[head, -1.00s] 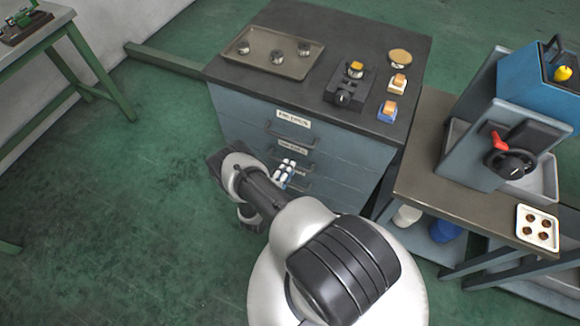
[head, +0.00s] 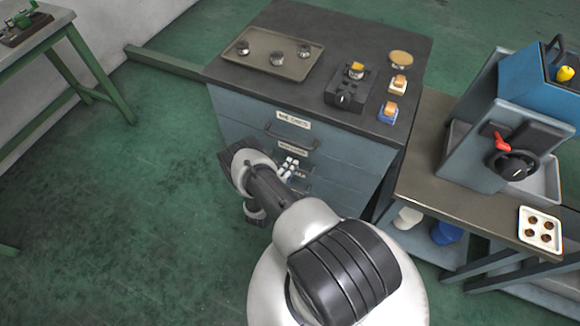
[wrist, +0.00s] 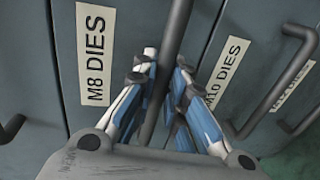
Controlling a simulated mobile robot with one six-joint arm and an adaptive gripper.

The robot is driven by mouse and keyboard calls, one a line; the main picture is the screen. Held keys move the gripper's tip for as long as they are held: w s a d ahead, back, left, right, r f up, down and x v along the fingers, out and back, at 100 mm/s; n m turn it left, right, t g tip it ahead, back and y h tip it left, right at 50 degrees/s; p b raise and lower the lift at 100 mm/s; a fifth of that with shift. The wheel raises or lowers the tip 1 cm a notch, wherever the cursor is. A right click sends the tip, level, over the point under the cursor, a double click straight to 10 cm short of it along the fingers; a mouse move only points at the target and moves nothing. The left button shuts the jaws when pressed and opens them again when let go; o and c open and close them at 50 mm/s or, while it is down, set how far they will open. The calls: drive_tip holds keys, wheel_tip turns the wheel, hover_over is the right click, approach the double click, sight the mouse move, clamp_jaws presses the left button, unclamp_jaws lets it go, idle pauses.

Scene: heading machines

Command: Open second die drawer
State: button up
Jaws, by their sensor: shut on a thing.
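The grey-blue drawer cabinet (head: 245,115) stands below the dark worktop in the head view. The M8 DIES drawer is second from the top; its label (wrist: 97,53) shows in the wrist view. My gripper (head: 288,170) is at the front of this drawer, and its blue and white fingers (wrist: 160,105) are shut on the dark bar handle (wrist: 178,40) to the right of that label. The fingers hide the lower part of the handle. I see no clear gap at the drawer's edges. The M10 DIES drawer label (wrist: 222,73) is on the neighbouring drawer to the right.
The top drawer's handle (head: 288,138) lies above my gripper. The M10 handle (wrist: 280,85) is close to my right finger. A side bench (head: 440,180) with a blue-grey machine (head: 500,150) stands to the right. Green floor (head: 120,220) is clear to the left.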

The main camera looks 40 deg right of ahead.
clamp_jaws()
